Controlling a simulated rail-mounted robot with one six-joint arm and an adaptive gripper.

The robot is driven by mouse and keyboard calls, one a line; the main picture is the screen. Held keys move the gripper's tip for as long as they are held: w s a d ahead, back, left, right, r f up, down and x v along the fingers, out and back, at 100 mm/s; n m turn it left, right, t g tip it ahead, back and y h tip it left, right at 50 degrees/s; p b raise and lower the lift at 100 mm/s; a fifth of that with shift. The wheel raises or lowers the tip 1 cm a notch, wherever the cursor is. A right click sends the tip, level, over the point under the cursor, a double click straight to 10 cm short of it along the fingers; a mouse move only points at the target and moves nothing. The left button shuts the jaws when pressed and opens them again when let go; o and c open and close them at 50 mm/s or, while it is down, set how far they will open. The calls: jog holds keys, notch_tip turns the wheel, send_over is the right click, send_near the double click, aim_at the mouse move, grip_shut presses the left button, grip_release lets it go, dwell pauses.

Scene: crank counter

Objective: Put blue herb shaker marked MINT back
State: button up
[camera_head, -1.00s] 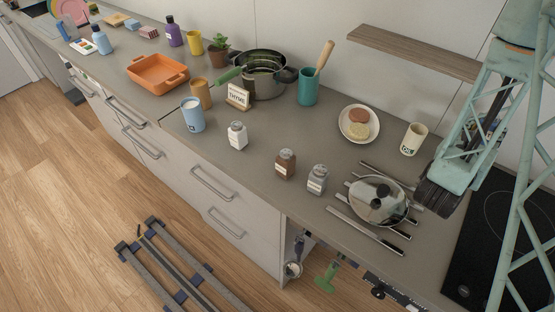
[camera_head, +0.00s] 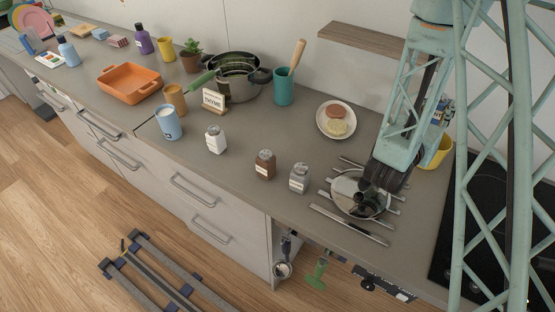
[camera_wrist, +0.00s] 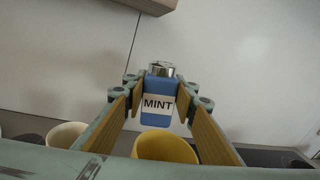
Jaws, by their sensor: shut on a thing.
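The blue herb shaker (camera_wrist: 157,112) has a silver cap and a white label reading MINT. In the wrist view it stands upright between the tan pads of my gripper (camera_wrist: 158,105), which is shut on it. In the head view a small blue patch of the shaker (camera_head: 445,106) shows through my arm's lattice, above a yellow cup. White (camera_head: 215,140), brown (camera_head: 264,164) and grey (camera_head: 299,178) shakers stand in a loose row on the counter. A small sign reading THYME (camera_head: 213,101) stands behind the white one.
A wooden shelf (camera_head: 365,38) is on the wall. The yellow cup (camera_wrist: 165,147) and a cream cup (camera_wrist: 65,134) are below my gripper. A lidded pan (camera_head: 352,203), a plate (camera_head: 322,126) and a teal utensil pot (camera_head: 284,90) are nearby. A black hob (camera_head: 490,190) lies at right.

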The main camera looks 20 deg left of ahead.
jog(key=s+a+m+b, duration=0.1)
jog(key=s+a, duration=0.4)
jog(key=a, duration=0.4)
jog(key=s+a+h, duration=0.1)
jog(key=s+a, duration=0.3)
jog(key=a, duration=0.4)
jog(key=s+a+m+b, duration=0.1)
jog(key=s+a, duration=0.4)
jog(key=a, duration=0.4)
jog(key=s+a+f+y, duration=0.1)
jog(key=s+a, duration=0.4)
jog(key=s, duration=0.5)
jog(key=s+a+f+n+y+b, duration=0.1)
jog(key=s+a+f, duration=0.3)
jog(key=s, duration=0.6)
jog(key=s+a+f+n+y+b, duration=0.1)
jog(key=s+a+f+y, duration=0.1)
jog(key=s+a, duration=0.6)
jog(key=shift+s+a+f+t, duration=0.2)
jog(key=shift+s+t, duration=0.1)
jog(key=shift+s, duration=0.9)
jog(key=shift+w+b, duration=0.1)
jog(key=shift+b, duration=0.2)
